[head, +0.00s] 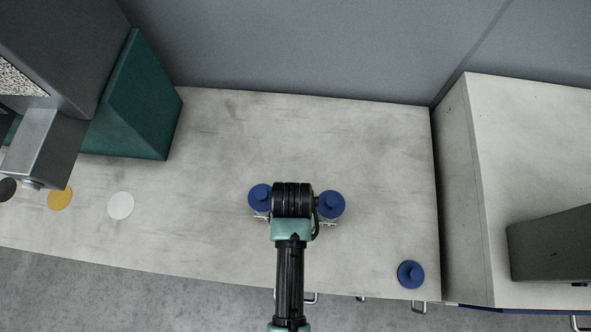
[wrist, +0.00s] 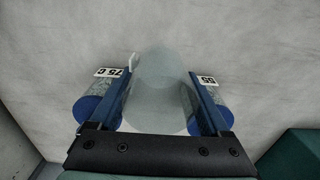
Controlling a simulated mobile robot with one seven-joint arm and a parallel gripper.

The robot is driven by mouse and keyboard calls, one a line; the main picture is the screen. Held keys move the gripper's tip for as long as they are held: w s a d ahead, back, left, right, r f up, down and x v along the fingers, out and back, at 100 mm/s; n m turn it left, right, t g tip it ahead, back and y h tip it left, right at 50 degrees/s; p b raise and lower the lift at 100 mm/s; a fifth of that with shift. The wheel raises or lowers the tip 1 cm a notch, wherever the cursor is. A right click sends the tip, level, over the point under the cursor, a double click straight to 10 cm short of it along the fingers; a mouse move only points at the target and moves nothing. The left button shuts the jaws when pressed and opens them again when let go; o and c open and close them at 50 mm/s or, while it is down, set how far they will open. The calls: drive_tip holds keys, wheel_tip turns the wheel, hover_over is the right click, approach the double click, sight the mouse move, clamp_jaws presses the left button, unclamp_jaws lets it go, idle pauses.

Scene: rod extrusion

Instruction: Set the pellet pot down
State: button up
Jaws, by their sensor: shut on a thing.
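My gripper (wrist: 160,100) is shut on a pale translucent pot (wrist: 160,78), which lies between its two blue fingers in the wrist view. In the head view my gripper (head: 291,215) is over the grey counter (head: 220,145), and the arm hides the held pot. I cannot tell whether the pot touches the counter. A blue-lidded pot (head: 260,196) is close on the left and another blue-lidded pot (head: 331,204) close on the right. In the wrist view, a pot near a "75 C" label (wrist: 97,108) and a pot near a "55" label (wrist: 220,115) flank the fingers.
White (head: 121,205) and yellow (head: 60,198) discs lie at the left, by a machine with a green block (head: 140,115). The counter behind my gripper is clear. A pale cabinet (head: 530,150) stands right.

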drive_tip(key=shift+d+f, duration=0.1)
drive_tip(key=shift+f, duration=2.15)
drive_tip(key=shift+f, duration=0.15)
drive_tip(key=o, duration=1.5)
